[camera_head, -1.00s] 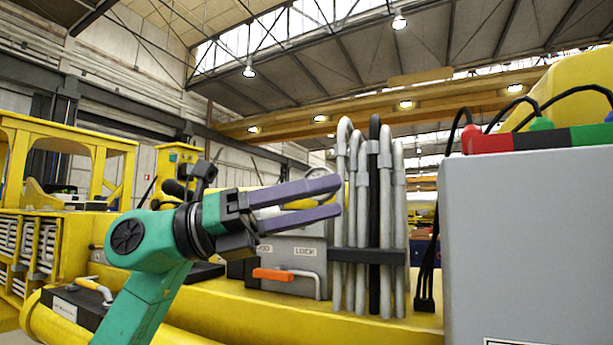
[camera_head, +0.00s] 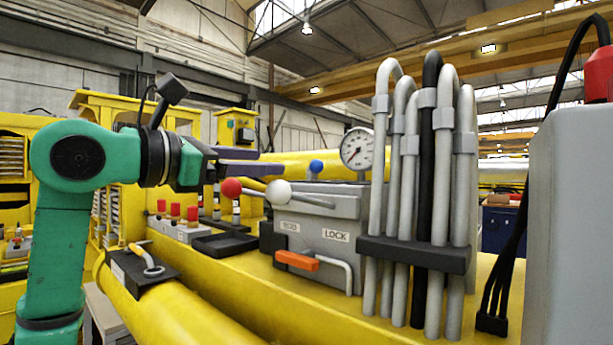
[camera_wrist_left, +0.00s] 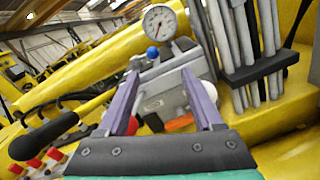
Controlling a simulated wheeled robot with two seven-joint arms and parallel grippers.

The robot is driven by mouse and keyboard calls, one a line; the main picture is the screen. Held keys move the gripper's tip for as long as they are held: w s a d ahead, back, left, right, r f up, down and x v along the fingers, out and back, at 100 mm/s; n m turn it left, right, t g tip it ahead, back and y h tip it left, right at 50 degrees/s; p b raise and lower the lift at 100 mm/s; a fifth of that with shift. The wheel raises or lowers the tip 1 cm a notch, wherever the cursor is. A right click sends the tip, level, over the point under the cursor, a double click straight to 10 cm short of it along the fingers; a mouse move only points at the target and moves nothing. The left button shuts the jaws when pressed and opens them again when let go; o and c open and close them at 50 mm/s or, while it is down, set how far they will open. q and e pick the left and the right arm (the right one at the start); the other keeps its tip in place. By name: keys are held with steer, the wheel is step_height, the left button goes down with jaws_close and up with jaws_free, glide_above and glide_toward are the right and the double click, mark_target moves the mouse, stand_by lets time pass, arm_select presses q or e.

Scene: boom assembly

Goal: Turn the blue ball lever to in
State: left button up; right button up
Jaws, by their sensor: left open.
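The blue ball (camera_head: 316,166) of its lever shows above the grey valve box (camera_head: 345,208), left of the round gauge. In the left wrist view the blue ball (camera_wrist_left: 152,52) is beyond the fingertips, roughly between them in the picture. My left gripper (camera_head: 272,162) is open and empty, its purple fingers pointing right, left of the blue ball and apart from it. In the left wrist view the open fingers (camera_wrist_left: 160,76) frame the box. The blue lever's rod is mostly hidden. My right gripper is out of view.
A red ball lever (camera_head: 231,187) and a white ball lever (camera_head: 279,192) stand just below my left fingers. The gauge (camera_head: 357,149) and upright grey and black pipes (camera_head: 425,190) stand to the right. An orange handle (camera_head: 297,261) is on the box front, near a LOCK label.

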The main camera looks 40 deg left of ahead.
mark_target(312, 165)
arm_select(q)
steer(key=shift+n+y, duration=0.4)
steer(key=shift+y, duration=0.1)
steer(key=w+p, duration=0.1)
steer(key=w, duration=0.4)
steer(key=w+a+p, duration=0.1)
steer(key=w, duration=0.4)
steer(key=w+p, duration=0.1)
steer(key=w, duration=0.4)
steer(key=shift+w+a+f+p, duration=0.1)
steer(key=shift+a+f+p, duration=0.05)
steer(key=shift+a+p, duration=0.2)
jaws_close()
steer(key=shift+s, duration=0.2)
